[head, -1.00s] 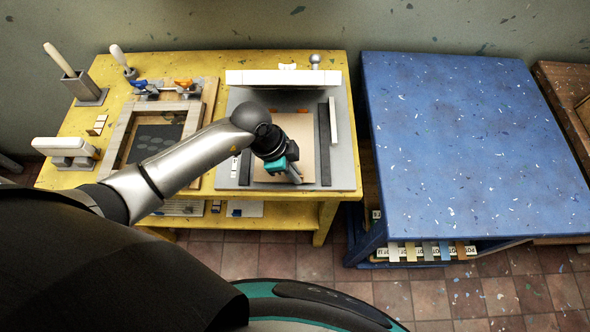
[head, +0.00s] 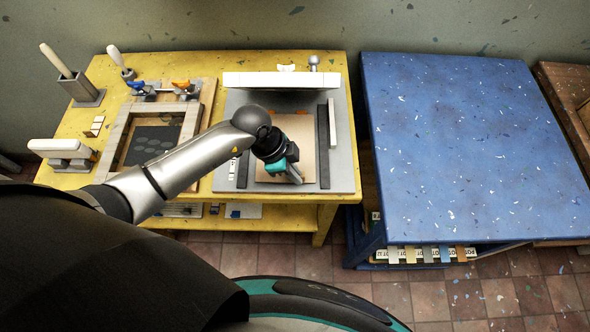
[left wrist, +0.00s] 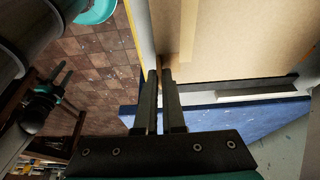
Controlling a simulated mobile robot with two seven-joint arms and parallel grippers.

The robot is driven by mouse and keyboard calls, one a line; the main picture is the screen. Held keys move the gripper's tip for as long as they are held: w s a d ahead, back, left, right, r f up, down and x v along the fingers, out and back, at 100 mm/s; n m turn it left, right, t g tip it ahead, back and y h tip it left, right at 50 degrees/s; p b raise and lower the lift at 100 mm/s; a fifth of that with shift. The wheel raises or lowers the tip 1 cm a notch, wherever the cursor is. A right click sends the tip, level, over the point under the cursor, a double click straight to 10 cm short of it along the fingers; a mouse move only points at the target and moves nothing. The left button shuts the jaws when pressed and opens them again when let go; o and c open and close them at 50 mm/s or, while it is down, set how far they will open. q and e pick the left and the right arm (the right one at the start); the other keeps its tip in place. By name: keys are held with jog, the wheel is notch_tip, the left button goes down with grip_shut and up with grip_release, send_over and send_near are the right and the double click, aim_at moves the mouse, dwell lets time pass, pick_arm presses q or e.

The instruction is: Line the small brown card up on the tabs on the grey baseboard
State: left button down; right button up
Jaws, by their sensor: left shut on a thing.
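The small brown card (head: 301,135) lies over the grey baseboard (head: 343,172), between two dark bars. Small orange-brown marks, perhaps the tabs, show faintly by its far edge; I cannot tell whether the card meets them. My left gripper (head: 296,176) is at the card's near edge and shut on it. In the left wrist view the fingers (left wrist: 159,75) are close together at the card's edge, and the broad card (left wrist: 250,40) fills the upper right. Whether the card lies flat is unclear. My left forearm hides the card's left part.
A dark bar (head: 323,147) lies right of the card, with a white strip (head: 332,122) beyond. A white hinged bar (head: 288,80) crosses the baseboard's back. A wooden frame (head: 125,150) stands left on the yellow table (head: 330,205). The blue table (head: 470,150) is clear.

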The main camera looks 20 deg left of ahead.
pick_arm(q)
jog(key=shift+f, duration=0.35)
dwell(0.5)
jog(key=shift+w+a+p, duration=0.2)
jog(key=shift+a+p, duration=0.15)
jog(key=shift+p, duration=0.05)
dwell(0.6)
jog(key=c, duration=0.9)
grip_release()
jog(key=shift+f, duration=0.1)
jog(key=shift+o, duration=0.2)
